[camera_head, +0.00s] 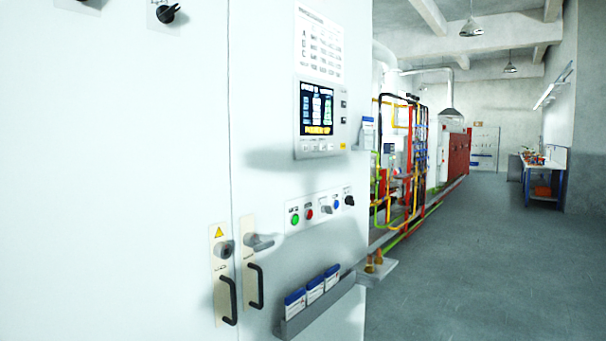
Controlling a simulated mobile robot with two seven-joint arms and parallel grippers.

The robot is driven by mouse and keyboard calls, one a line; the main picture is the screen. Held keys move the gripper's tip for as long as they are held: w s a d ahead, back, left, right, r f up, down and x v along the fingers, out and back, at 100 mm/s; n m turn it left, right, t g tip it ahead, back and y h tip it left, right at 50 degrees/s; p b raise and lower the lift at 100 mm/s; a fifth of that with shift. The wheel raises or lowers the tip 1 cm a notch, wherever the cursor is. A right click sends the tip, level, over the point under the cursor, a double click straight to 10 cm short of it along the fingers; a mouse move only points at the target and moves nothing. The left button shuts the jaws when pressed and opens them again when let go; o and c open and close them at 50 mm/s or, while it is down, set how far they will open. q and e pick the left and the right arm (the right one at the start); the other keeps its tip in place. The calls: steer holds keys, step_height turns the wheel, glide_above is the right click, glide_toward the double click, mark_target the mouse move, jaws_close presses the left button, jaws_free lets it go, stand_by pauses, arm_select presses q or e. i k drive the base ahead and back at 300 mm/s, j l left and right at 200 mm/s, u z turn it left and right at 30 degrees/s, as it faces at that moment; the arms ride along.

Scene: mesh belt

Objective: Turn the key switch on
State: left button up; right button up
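A white cabinet (150,250) fills the left half of the view. Neither gripper shows in this view.
Two black handles (229,300) stick out below the lock and lever. A grey rack (318,306) with booklets juts out below the control strip. A display (316,110) is mounted above it. The grey floor (490,260) to the right is open, with pipes behind the cabinet.

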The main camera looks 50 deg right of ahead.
mark_target(324, 208)
steer(key=z, duration=1.7)
